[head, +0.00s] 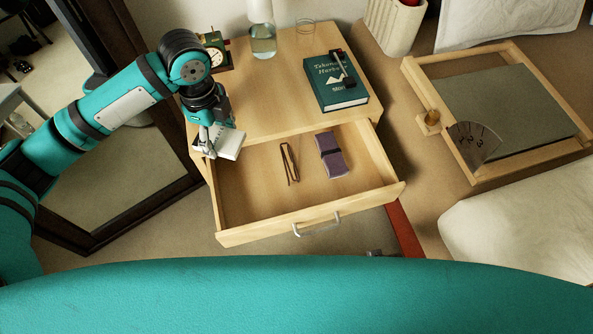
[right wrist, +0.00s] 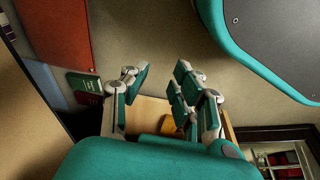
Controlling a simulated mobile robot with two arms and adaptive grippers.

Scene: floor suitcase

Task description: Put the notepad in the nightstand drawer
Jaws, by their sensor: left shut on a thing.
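The nightstand (head: 268,96) stands in the middle of the head view with its drawer (head: 268,200) pulled open. My left gripper (head: 213,150) is at the drawer's left back corner, shut on a small white notepad (head: 230,148). The notepad is tilted and sits over the drawer's left edge; the gripper hides part of it. Inside the drawer lie a pair of folded glasses (head: 289,163) and a purple case with a dark band (head: 332,156). My right gripper (right wrist: 160,85) shows in the right wrist view with its fingers spread apart and nothing between them.
On the nightstand top are a green book (head: 335,83) with a dark item on it, a glass carafe (head: 263,40) and a clock (head: 216,52). A dark-framed mirror (head: 95,225) leans at left. The drawer's front middle is clear.

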